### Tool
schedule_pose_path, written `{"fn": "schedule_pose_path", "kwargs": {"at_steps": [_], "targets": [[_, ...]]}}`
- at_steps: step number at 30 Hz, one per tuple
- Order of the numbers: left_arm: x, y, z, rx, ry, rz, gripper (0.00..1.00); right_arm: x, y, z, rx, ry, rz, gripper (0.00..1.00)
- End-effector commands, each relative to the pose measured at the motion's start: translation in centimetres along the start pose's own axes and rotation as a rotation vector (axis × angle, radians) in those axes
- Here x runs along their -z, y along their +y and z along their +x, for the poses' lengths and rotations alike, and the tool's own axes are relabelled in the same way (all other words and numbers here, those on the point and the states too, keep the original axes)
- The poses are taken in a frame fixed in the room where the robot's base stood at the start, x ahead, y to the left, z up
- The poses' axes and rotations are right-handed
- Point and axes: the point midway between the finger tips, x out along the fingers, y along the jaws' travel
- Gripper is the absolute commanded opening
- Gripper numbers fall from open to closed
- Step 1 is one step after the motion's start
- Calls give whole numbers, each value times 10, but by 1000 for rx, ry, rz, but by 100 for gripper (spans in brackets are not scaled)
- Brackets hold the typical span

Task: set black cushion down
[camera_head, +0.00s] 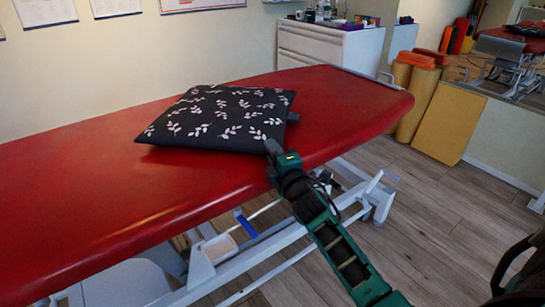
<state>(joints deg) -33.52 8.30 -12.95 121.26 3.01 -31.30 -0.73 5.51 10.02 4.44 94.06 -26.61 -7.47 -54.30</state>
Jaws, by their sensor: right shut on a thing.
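A black cushion (222,117) with a pale leaf pattern lies over the red treatment table (85,200), towards its right end. It looks flat and seems to rest on the table top, though I cannot tell whether its near edge is slightly raised. My right gripper (273,149) reaches in from the lower right and is shut on the cushion's near right corner. The fingertips are small and partly hidden against the dark cloth. My left gripper is not in view.
A white drawer cabinet (330,52) with small items on top stands behind the table. Yellow rolls (414,100) and a yellow block (448,122) stand at the right by a mirror. The table's left part is bare. Its white frame (262,250) shows below.

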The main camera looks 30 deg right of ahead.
Motion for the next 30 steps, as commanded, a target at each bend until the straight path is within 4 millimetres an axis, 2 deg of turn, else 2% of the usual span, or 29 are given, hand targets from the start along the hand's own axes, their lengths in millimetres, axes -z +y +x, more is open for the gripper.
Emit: {"fn": "schedule_pose_path", "kwargs": {"at_steps": [11,12,15,25,30], "targets": [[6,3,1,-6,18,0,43,0,-2,0,-10,2,1,0],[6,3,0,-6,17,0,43,0,-4,0,-3,0,0,16],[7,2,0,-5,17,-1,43,0,-4,0,-3,0,0,25],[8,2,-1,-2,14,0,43,0,0,-1,-2,0,0,25],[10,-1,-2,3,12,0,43,0,0,-24,0,1,1,25]]}}
